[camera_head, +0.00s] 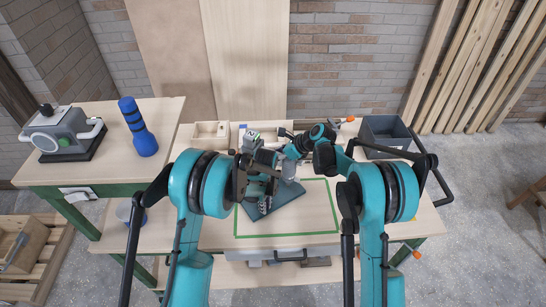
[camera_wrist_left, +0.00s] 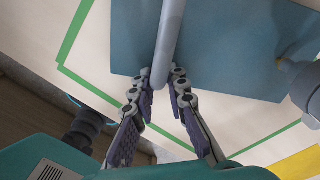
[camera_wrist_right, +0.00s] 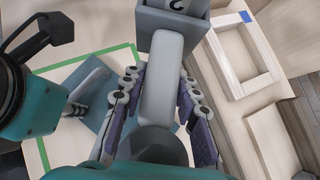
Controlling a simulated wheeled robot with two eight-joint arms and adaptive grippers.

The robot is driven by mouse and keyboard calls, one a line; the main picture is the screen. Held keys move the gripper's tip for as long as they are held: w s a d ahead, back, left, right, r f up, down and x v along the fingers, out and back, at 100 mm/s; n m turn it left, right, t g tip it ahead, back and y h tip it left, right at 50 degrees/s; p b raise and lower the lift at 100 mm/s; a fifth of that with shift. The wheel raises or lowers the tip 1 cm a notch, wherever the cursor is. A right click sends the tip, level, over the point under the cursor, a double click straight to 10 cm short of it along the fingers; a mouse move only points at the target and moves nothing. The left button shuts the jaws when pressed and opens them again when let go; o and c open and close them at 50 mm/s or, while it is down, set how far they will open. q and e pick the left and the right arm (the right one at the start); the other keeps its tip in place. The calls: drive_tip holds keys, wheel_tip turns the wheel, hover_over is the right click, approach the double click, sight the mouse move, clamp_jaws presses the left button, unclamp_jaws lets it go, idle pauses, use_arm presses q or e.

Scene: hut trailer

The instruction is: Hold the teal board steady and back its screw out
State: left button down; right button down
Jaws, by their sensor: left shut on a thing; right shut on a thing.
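The teal board (camera_head: 293,207) lies flat on the table inside a green outline, set at an angle. It also shows in the left wrist view (camera_wrist_left: 225,55). A grey bar handle (camera_wrist_left: 170,40) stands out from the board, and my left gripper (camera_wrist_left: 163,84) is shut on it. My right gripper (camera_wrist_right: 160,85) is shut on the light grey grip (camera_wrist_right: 162,75) of a power driver, whose darker grey block (camera_wrist_right: 172,28) is at the far end. In the head view the driver's grey body (camera_head: 288,170) points down at the board.
An open wooden frame tray (camera_head: 210,131) stands behind to the left, a dark grey bin (camera_head: 385,133) at the back right. A side table on the left holds a grey machine (camera_head: 58,132) and a blue bottle-like object (camera_head: 138,125).

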drive_tip(key=shift+r, duration=0.45)
idle(0.8)
use_arm(q)
drive_tip(key=shift+f, duration=0.1)
use_arm(e)
drive_tip(key=shift+f, duration=0.4)
idle(1.0)
idle(0.3)
drive_tip(key=shift+r, duration=1.45)
drive_tip(key=d+r, duration=0.1)
drive_tip(key=d, duration=0.1)
drive_tip(key=d+r, duration=0.1)
drive_tip(key=d, duration=0.1)
drive_tip(key=d+r, duration=0.2)
drive_tip(key=d, duration=0.1)
use_arm(q)
drive_tip(key=shift+w, duration=0.1)
drive_tip(key=c, duration=1.4)
unclamp_jaws()
drive_tip(key=shift+c, duration=0.2)
